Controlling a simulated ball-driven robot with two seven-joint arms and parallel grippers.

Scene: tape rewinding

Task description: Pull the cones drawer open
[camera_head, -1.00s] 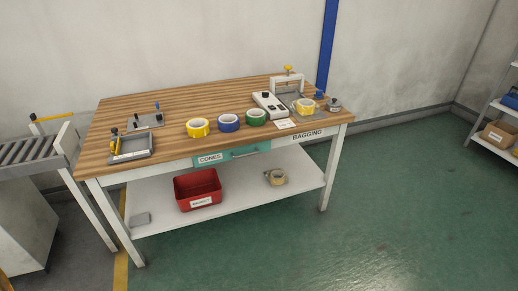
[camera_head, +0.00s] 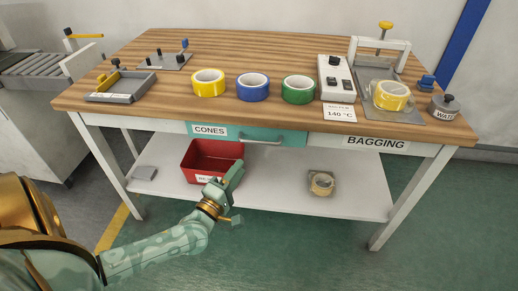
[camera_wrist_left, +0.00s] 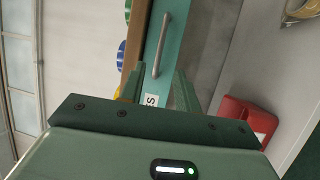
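The cones drawer (camera_head: 290,135) has a teal front with a CONES label at its left and sits flush under the tabletop, shut. Its grey bar handle (camera_head: 262,142) is on the front. My left gripper (camera_head: 233,175) is below and left of the handle, in front of the lower shelf, not touching the drawer. In the left wrist view its two fingers (camera_wrist_left: 157,82) are apart with nothing between them, and the handle (camera_wrist_left: 161,45) lies beyond the fingertips. My right gripper is in neither view.
A red bin (camera_head: 196,165) stands on the lower shelf (camera_head: 280,190) behind my left gripper. Yellow, blue and green tape rolls stand on the wooden tabletop (camera_head: 250,45). The bagging front (camera_head: 330,141) is right of the drawer. Floor before the table is free.

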